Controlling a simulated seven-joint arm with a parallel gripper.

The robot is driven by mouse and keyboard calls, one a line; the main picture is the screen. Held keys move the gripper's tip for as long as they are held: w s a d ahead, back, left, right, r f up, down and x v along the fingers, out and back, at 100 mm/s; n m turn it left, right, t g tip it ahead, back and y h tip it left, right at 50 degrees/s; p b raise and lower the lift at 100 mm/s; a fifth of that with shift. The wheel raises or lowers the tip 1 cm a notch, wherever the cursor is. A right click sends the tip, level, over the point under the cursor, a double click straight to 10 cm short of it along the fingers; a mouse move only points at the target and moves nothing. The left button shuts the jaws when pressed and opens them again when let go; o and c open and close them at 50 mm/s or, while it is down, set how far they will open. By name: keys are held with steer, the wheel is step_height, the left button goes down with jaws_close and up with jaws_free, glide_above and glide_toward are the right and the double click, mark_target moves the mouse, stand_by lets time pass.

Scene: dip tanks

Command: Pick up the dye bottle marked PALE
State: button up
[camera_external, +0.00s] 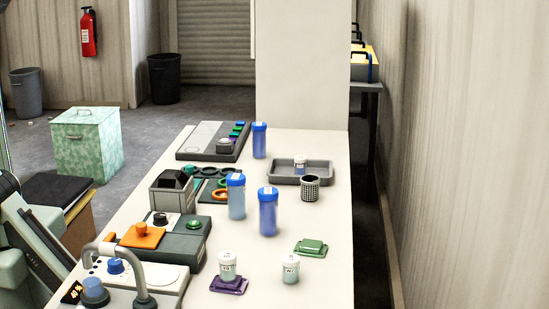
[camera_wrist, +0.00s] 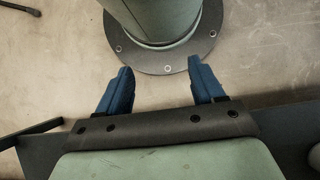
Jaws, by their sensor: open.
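No label reading PALE can be made out in these frames. On the white table in the external view stand three tall blue-capped bottles: one at the back (camera_external: 259,142), one in the middle (camera_external: 236,197), and one just right of it (camera_external: 268,212). Small white-capped jars also stand there: one on a purple pad (camera_external: 228,266), one at the front right (camera_external: 290,269), and one in the grey tray (camera_external: 300,165). Their labels are too small to read surely. My gripper (camera_wrist: 160,68) shows in the wrist view, its two blue fingers apart and nothing between them. It is not visible in the external view.
A grey tray (camera_external: 328,173) stands at the back right, with a mesh cup (camera_external: 311,188) before it. A green pad (camera_external: 311,247) lies near the right edge. Control boxes (camera_external: 181,251) crowd the left side of the table (camera_external: 330,285). The front right is fairly clear.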

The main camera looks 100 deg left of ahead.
steer(key=o, duration=0.4)
steer(key=shift+c, duration=0.2)
steer(key=shift+w, duration=0.1)
